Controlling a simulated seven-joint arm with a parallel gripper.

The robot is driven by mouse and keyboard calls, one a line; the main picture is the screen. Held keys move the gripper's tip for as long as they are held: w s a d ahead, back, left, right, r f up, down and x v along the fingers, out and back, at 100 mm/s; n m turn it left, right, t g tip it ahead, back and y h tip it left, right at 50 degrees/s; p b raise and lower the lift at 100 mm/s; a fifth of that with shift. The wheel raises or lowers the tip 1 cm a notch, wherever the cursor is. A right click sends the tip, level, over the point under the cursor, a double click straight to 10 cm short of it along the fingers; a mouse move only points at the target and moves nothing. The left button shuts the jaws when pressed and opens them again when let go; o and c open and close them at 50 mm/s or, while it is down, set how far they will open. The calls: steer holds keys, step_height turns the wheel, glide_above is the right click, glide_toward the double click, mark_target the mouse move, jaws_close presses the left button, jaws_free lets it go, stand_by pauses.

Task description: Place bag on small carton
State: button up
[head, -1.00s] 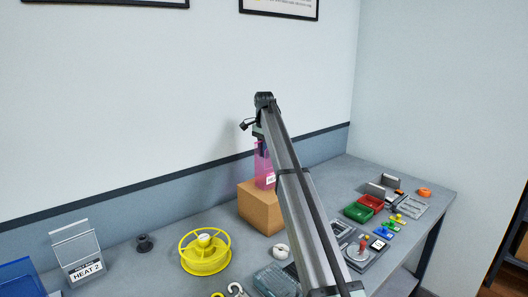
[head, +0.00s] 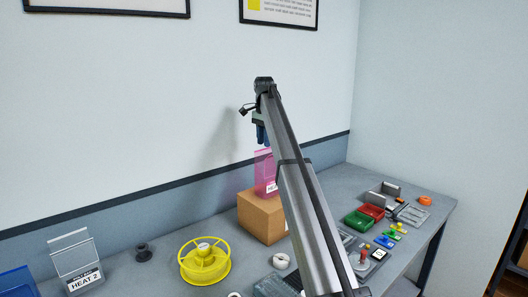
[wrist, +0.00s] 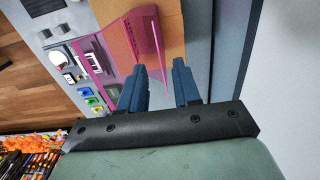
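The bag (head: 264,174) is a translucent pink pouch with a white label. It stands roughly upright on top of the small brown carton (head: 261,217) in the head view. In the wrist view, the bag (wrist: 122,48) lies beyond my fingertips, with the carton (wrist: 172,22) around it. My gripper (head: 262,136) is above the bag, with a small gap between them. My arm hides the carton's right side in the head view.
A yellow spool (head: 205,264) stands left of the carton, with a HEAT 2 stand (head: 76,262) farther left. A white ring (head: 281,261) lies in front of the carton. Red and green bins (head: 358,219) and small parts are at right. The wall is close behind.

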steer(key=shift+r, duration=1.8)
